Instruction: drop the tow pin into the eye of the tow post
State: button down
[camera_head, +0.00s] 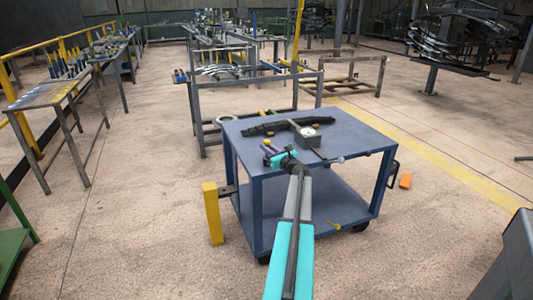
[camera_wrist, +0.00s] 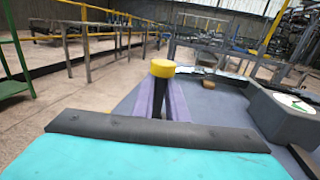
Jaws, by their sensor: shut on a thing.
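The tow pin (camera_wrist: 162,68) has a yellow round head and a dark shaft. It stands roughly upright in the wrist view, with the shaft between the two purple fingers. My gripper (camera_head: 270,152) is shut on the pin over the near left part of the blue cart's top; the fingers also show in the wrist view (camera_wrist: 161,97). The yellow tow post (camera_head: 212,214) stands at the cart's left side, below and left of my gripper. A dark bracket (camera_head: 229,190) joins its upper part towards the cart.
The blue cart (camera_head: 355,136) carries a long black part (camera_head: 275,126) and a grey box with a dial (camera_head: 308,139). A grey rack frame (camera_head: 205,105) stands behind it. An orange object (camera_head: 405,180) lies right of the cart. The floor left of the post is clear.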

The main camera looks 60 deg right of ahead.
notch_tip(320, 180, up, 7)
jog(key=shift+r, duration=0.1)
dwell(0.7)
jog(key=w+a+f+n+y+p, duration=0.15)
jog(key=w+a+y, duration=0.35)
jog(key=a, duration=0.8)
jog(key=w+a+n+t+y+p, duration=0.1)
jog(key=w+a+n+y, duration=0.35)
jog(key=a, duration=0.85)
jog(key=w+a+f+n+y+p, duration=0.1)
jog(key=w+a+y, duration=0.1)
jog(key=w+a, duration=0.8)
jog(key=s+a+n+g+y+p, duration=0.2)
jog(key=s+a+n+g+y, duration=0.1)
jog(key=a, duration=1.9)
jog(key=s+a+r+n+g+y+p, duration=0.1)
jog(key=s+a+n+g+y, duration=0.3)
jog(key=a, duration=1.8)
jog(key=s+n+y+p, duration=0.1)
jog(key=s+y, duration=0.1)
jog(key=y, duration=0.1)
jog(key=shift+s+a+r+n+y, duration=0.15)
jog(key=shift+a+n+y, duration=0.1)
jog(key=shift+n+y, duration=0.15)
